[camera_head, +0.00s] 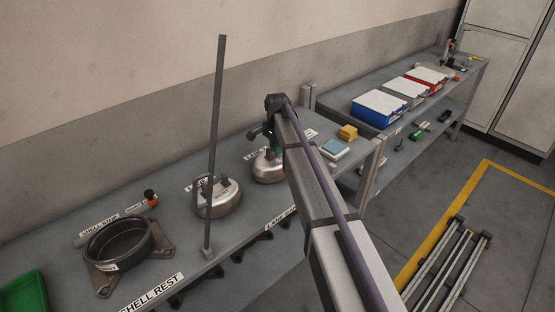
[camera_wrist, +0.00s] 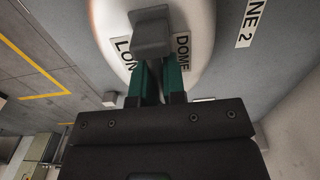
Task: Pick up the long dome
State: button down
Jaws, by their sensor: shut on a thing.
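The long dome (camera_wrist: 190,22) is a pale, rounded shell whose label reads "LON" and "DOME" in the wrist view, partly covered by my gripper. A grey block-shaped handle (camera_wrist: 151,34) stands on it. My gripper (camera_wrist: 159,80) has teal fingers and is shut on this handle. In the head view, the same dome (camera_head: 266,170) shows as a shiny metal shell at the bench, partly hidden behind my arm, with my gripper (camera_head: 276,150) at its top. I cannot tell whether it touches the bench.
Another metal dome (camera_head: 219,207) with a handle stands left of it, beside a tall upright post (camera_head: 215,130). A dark round shell (camera_head: 118,245) on a bracket is further left. Blue (camera_head: 334,148) and yellow (camera_head: 348,132) blocks lie to the right. A second bench holds several bins (camera_head: 379,108).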

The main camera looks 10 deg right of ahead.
jog(key=shift+r, duration=0.1)
notch_tip(320, 180, up, 10)
jog(key=p, duration=1)
jog(key=shift+f+b, duration=0.4)
jog(key=shift+f, duration=0.1)
jog(key=shift+w+r, duration=0.1)
jog(key=shift+r, duration=0.05)
